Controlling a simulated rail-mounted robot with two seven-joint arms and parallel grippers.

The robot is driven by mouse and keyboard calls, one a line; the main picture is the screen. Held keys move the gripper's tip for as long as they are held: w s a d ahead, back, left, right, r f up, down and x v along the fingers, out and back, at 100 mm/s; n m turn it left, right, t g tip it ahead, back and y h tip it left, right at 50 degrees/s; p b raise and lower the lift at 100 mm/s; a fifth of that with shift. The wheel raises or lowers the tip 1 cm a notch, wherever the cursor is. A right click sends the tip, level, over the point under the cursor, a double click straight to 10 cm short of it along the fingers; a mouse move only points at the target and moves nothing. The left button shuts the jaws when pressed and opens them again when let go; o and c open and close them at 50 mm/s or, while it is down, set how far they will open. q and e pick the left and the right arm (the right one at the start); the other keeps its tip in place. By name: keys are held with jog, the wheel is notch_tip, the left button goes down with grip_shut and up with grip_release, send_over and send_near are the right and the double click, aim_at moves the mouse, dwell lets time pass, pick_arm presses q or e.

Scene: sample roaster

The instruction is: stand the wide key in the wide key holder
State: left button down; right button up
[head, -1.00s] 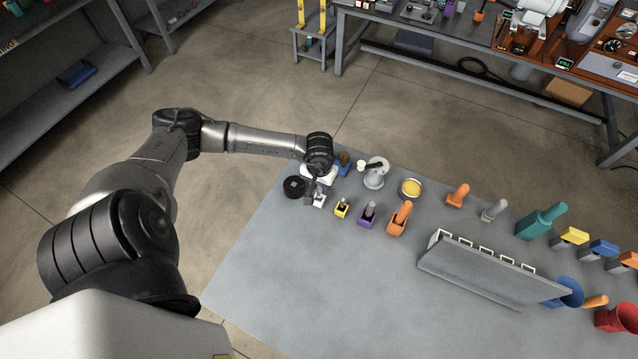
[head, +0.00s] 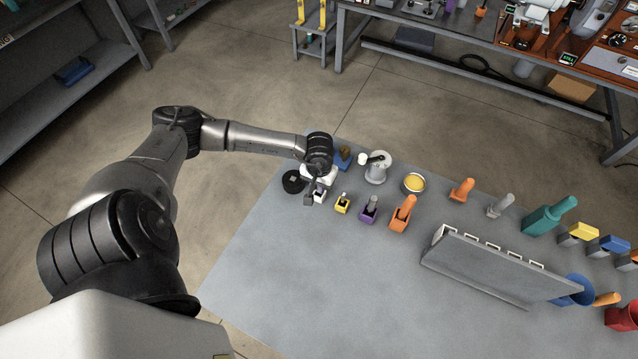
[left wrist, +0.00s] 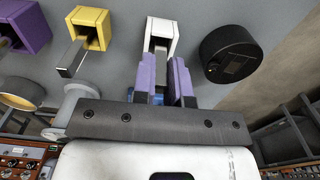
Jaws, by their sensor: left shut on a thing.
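My left gripper (left wrist: 163,80) has purple fingers and is shut on a flat grey key (left wrist: 160,46). The key's far end is at the opening of a white square holder (left wrist: 162,26); how deep it sits I cannot tell. In the head view my left gripper (head: 313,190) is right over the white holder (head: 320,196) and partly hides it. A yellow holder (left wrist: 93,22) with a grey key (left wrist: 71,58) stands beside it. A purple holder (left wrist: 28,20) is further along. Which key is the wide one I cannot tell. My right gripper is not in view.
A round black object (head: 293,182) stands close left of the white holder. An orange holder (head: 399,224), a grey machine (head: 376,169) and a yellow-filled bowl (head: 413,183) stand to the right. A long grey rack (head: 495,266) lies further right. The front left of the table is clear.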

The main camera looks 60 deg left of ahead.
pick_arm(q)
jog(key=shift+f, duration=0.3)
jog(key=c, duration=1.1)
grip_release()
jog(key=shift+r, duration=0.1)
jog(key=shift+r, duration=6.9)
